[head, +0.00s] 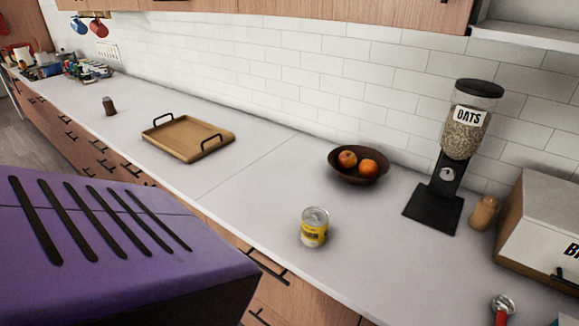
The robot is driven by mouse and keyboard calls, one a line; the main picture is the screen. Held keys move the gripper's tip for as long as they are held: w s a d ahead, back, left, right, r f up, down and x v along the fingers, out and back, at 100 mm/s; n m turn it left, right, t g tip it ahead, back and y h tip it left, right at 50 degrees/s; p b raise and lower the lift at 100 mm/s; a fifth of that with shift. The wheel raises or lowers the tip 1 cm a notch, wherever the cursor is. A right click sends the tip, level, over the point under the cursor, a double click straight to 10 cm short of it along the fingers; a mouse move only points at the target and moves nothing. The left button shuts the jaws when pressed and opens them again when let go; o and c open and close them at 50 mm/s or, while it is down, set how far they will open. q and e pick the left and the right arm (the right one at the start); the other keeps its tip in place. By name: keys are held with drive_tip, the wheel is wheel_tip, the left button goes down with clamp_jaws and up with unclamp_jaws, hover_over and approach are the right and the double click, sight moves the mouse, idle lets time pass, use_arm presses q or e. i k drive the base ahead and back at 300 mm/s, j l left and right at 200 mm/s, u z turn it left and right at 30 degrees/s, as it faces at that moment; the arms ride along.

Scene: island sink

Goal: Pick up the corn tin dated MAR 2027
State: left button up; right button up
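One tin (314,228) with a yellow label and silver lid stands upright on the light countertop, near its front edge, in the middle of the head view. The print on its label is too small to read, so I cannot tell a date or confirm that it is corn. No other tin can be made out clearly. Neither of my grippers is in view.
A dark bowl (338,164) of oranges stands behind the tin. An oats dispenser (432,210), a bread box (535,235) and a red-handled utensil (502,312) are to the right. A wooden tray (187,153) lies left. A purple slotted shape, possibly mine, hides the lower left.

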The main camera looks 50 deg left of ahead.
sight(315, 219)
drive_tip(key=u, duration=1.35)
drive_tip(key=k+z, duration=0.25)
